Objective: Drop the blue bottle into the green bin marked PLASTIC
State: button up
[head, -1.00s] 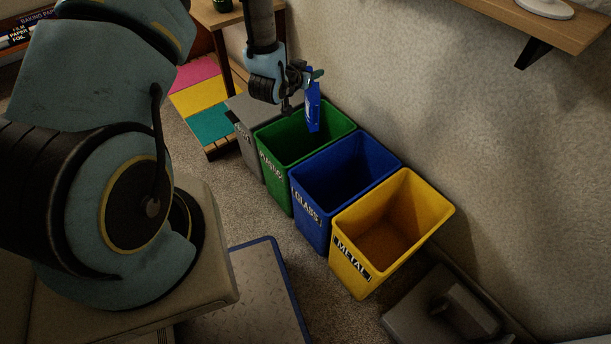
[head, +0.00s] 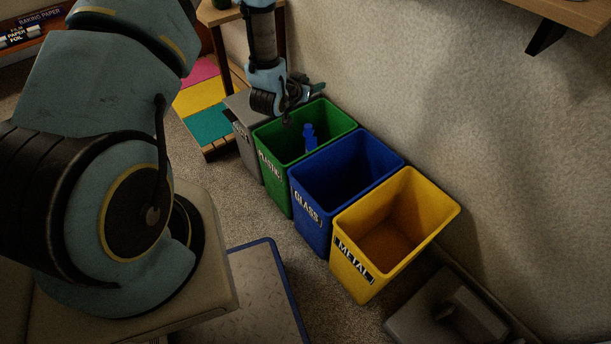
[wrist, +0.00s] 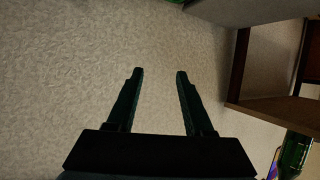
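The blue bottle (head: 310,138) shows inside the green bin marked PLASTIC (head: 270,166), upright or nearly so, near the bin's right wall. Its lower end is hidden by the blue bin's rim, so I cannot tell whether it rests on the bottom. My gripper (head: 318,88) is above the back left of the green bin, higher than the bottle and apart from it. In the wrist view my gripper (wrist: 155,75) has its two fingers spread with nothing between them.
A blue GLASS bin (head: 309,212) and a yellow METAL bin (head: 352,266) stand to the right in a row along the wall. A grey bin (head: 243,146) stands left of the green one. A wooden shelf (head: 575,14) juts out at upper right.

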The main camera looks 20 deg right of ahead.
jog(key=shift+o, duration=0.9)
jog(key=v, duration=1)
jog(key=shift+s+a+r+p, duration=0.2)
jog(key=shift+s+a+p, duration=0.05)
jog(key=shift+p, duration=0.15)
